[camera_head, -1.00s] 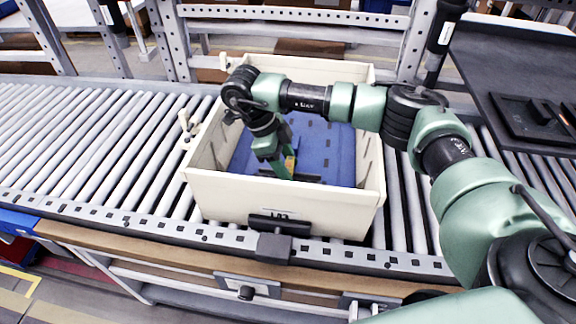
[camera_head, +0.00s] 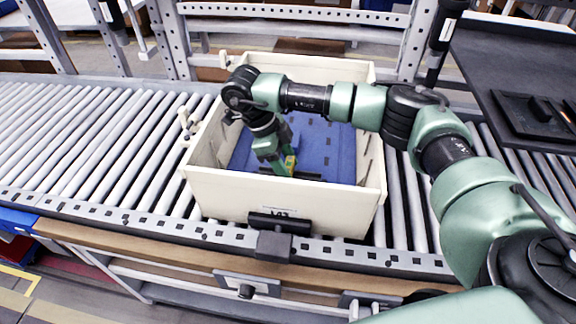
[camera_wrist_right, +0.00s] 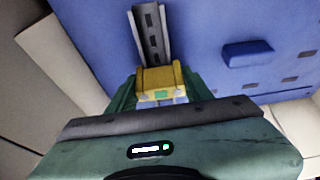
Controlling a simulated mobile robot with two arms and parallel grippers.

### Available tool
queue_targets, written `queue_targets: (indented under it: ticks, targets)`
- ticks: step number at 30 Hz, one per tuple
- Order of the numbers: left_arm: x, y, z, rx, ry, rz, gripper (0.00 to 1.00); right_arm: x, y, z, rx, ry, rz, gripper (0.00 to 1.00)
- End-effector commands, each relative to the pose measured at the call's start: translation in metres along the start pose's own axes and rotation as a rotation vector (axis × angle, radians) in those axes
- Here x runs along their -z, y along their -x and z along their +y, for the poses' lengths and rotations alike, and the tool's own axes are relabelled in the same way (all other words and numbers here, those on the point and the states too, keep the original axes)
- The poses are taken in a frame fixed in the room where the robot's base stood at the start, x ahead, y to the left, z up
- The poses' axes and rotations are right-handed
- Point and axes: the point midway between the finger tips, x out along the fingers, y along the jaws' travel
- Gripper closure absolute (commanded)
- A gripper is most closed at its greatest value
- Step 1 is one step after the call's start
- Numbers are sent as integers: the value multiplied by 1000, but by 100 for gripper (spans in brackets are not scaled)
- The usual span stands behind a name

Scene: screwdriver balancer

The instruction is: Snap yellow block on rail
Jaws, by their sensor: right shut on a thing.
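The yellow block (camera_wrist_right: 158,82) sits between the fingers of my right gripper (camera_wrist_right: 160,95) in the right wrist view, and the gripper is shut on it. In the head view my right gripper (camera_head: 284,165) reaches down into the crate, with a small part of the yellow block (camera_head: 290,161) showing. The grey slotted rail (camera_wrist_right: 151,35) lies on the blue crate floor and runs up to the block's far edge. I cannot tell whether the block touches the rail or is seated on it. My left gripper is not in view.
The cream crate (camera_head: 215,187) stands on the roller conveyor (camera_head: 90,148), its walls around my right gripper. Its blue insert (camera_head: 330,150) has dark slots, and a blue raised piece (camera_wrist_right: 247,52) lies right of the rail. A dark table (camera_head: 490,60) is at the right.

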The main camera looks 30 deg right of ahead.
Motion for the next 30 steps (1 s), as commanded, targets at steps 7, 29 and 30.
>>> queue_targets:
  ticks: [7, 29, 30]
  targets:
    - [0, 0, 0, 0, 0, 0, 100, 0, -1, 1, -2, 1, 1, 24]
    - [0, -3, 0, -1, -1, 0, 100, 0, 67, 0, 1, 0, -1, 24]
    - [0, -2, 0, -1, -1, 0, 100, 0, 71, 0, 1, 1, 0, 24]
